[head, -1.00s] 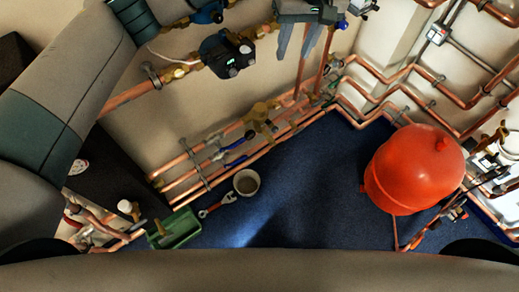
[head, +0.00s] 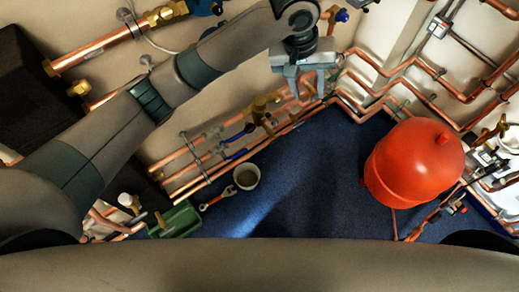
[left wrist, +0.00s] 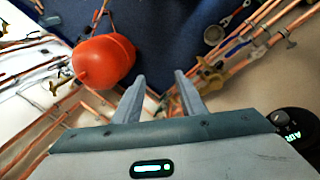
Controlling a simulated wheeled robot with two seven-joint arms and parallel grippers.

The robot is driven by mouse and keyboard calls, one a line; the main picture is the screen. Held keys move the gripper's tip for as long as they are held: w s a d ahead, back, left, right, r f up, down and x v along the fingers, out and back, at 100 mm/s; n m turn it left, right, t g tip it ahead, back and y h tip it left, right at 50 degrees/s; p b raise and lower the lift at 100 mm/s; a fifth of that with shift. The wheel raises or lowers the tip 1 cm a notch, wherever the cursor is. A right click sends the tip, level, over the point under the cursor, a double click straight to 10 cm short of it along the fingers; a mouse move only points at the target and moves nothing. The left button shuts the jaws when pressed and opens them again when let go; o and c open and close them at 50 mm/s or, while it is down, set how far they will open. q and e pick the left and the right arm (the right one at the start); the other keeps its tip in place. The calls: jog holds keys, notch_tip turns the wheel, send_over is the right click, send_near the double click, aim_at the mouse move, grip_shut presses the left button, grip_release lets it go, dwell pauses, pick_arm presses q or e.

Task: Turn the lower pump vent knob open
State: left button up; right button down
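My left gripper (head: 306,88) is open and empty, pointing down in front of the back wall pipes. Its two spread fingers also show in the left wrist view (left wrist: 160,80), with nothing between them. My left forearm covers the lower pump in the head view. A black pump (left wrist: 298,135) with pale lettering, which looks like the lower one, is cut off at the right edge of the left wrist view, to the right of the fingers. A small dark knob (left wrist: 281,116) shows on it. A blue pump (head: 204,6) is partly visible at the top of the head view.
Copper pipes (head: 205,160) with a brass valve (head: 263,106) run low along the wall. A red tank (head: 415,163) stands at right. A pot (head: 246,176), wrench (head: 218,198) and green tray (head: 182,221) are on the blue floor (head: 320,190).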

pick_arm(q)
jog(key=s+a+f+t+h, duration=0.1)
jog(key=s+a+f, duration=0.3)
jog(key=f, duration=0.3)
jog(key=s+a+f+t+h, duration=0.1)
jog(key=s+a+f, duration=0.4)
jog(key=a+f, duration=0.2)
jog(key=shift+a+f+h, duration=0.3)
jog(key=shift+f+h, duration=0.1)
jog(key=shift+f, duration=0.35)
